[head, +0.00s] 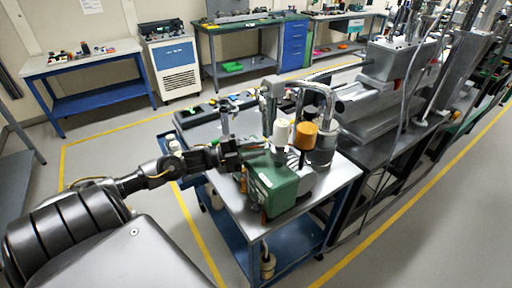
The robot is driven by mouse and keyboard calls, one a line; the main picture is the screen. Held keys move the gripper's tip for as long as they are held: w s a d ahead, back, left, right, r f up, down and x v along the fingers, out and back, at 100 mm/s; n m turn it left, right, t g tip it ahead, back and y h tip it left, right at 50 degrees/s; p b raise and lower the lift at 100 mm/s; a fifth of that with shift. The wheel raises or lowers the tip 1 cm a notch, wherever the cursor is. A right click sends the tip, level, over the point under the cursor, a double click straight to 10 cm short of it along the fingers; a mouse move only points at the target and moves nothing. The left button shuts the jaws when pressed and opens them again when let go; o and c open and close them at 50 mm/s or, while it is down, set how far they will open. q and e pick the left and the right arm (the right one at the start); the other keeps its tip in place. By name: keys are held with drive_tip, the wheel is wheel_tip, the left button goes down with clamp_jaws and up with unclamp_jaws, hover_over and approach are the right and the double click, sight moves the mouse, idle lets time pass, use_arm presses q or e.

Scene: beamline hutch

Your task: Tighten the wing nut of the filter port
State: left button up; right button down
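A green pump (272,183) sits on a grey-topped cart (335,178) in the middle of the view. A white-capped cylinder (281,132) and an orange-capped one (303,135) rise beside it, with metal piping behind. My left arm comes in from the left. Its dark gripper (236,154) is at the pump's upper left end, close to or touching it. The fingertips blend into dark fittings there, so I cannot tell whether they are open or shut. I cannot make out the filter port's wing nut; it is too small or hidden. My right gripper is out of view.
A grey beamline bench (400,130) with metal equipment stands right of the cart. A blue-framed table (85,65), a white cabinet unit (174,67) and a green-topped workbench (250,25) line the back. Floor left of the cart is clear, with yellow lines.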

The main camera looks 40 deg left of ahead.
use_arm(q)
clamp_jaws()
drive_tip(key=shift+m, duration=0.4)
drive_tip(key=m+g+b, duration=0.1)
drive_tip(key=m+b, duration=0.1)
drive_tip(key=m, duration=0.1)
drive_tip(key=shift+r+m+g+y, duration=0.1)
drive_tip(key=shift+m+g+y, duration=0.2)
drive_tip(key=shift+y, duration=0.1)
drive_tip(key=m+y+b, duration=0.1)
drive_tip(key=m, duration=0.1)
drive_tip(key=m+g+b, duration=0.1)
drive_tip(key=m, duration=0.1)
drive_tip(key=shift+s+r+y, duration=0.1)
drive_tip(key=shift+r+y, duration=0.1)
drive_tip(key=shift+y, duration=0.2)
drive_tip(key=shift+m, duration=0.3)
unclamp_jaws()
drive_tip(key=shift+d, duration=0.1)
drive_tip(key=shift+r, duration=0.1)
